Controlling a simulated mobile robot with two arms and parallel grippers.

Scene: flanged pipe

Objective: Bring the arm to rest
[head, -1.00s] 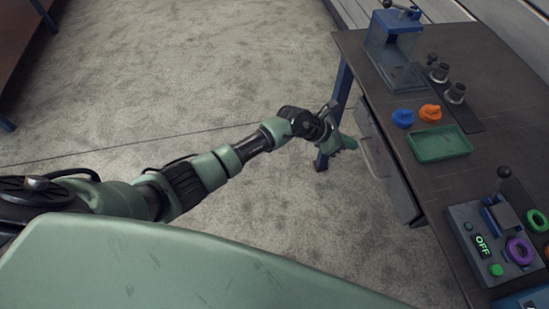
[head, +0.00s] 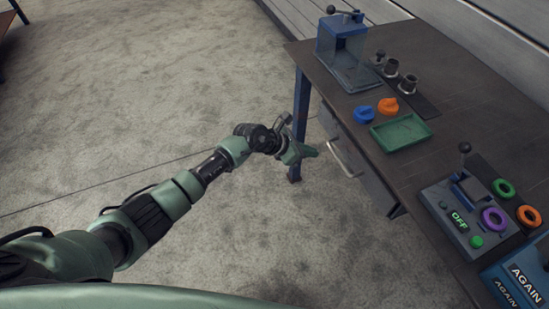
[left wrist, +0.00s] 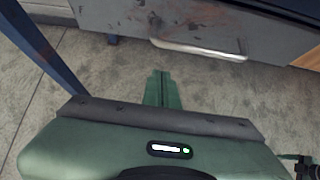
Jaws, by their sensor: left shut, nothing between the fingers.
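My left arm reaches in from the lower left in the head view. Its gripper (head: 308,152) is in front of the workbench's drawer side, near the blue bench leg, in free air and holding nothing. In the left wrist view the green fingers (left wrist: 162,88) lie together, shut, with bare floor beyond them. The drawer handle (left wrist: 198,50) shows above the fingers, apart from them. My right gripper is in neither view.
The workbench (head: 430,70) carries a blue press (head: 343,50), a green tray (head: 402,133), blue (head: 364,114) and orange (head: 388,106) parts, and a control box (head: 468,215) reading OFF. An AGAIN bin (head: 520,278) stands lower right. The floor left of the bench is clear.

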